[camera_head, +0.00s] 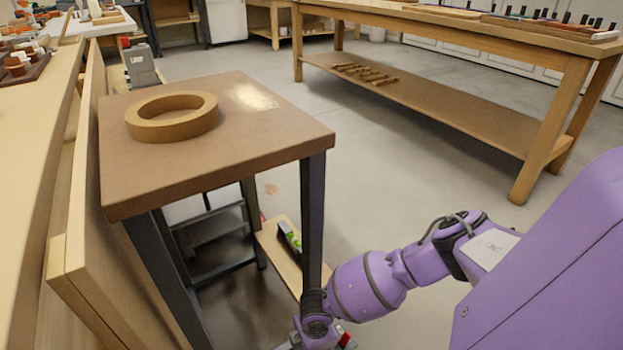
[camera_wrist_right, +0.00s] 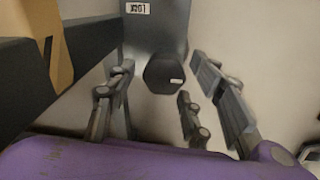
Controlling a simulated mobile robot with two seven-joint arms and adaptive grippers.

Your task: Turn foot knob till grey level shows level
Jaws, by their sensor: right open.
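A dark, faceted foot knob (camera_wrist_right: 164,74) sits at the end of a grey leg (camera_wrist_right: 157,30) in the right wrist view. My right gripper (camera_wrist_right: 162,92) is open, with fingers on both sides of the knob and visible gaps between. I cannot tell how far the fingertips reach along it. In the head view my right gripper (camera_head: 322,335) is low beside the table's front right leg, cut off by the bottom edge. The grey level (camera_head: 288,238) with a green vial lies on a low wooden board under the table; its bubble is too small to read. My left gripper is out of view.
A brown-topped table (camera_head: 265,135) on dark legs carries a wooden ring (camera_head: 172,128). A dark step (camera_head: 210,245) stands underneath. A wooden bench (camera_head: 60,160) borders the left. A workbench (camera_head: 450,105) stands at the back right, with open floor between.

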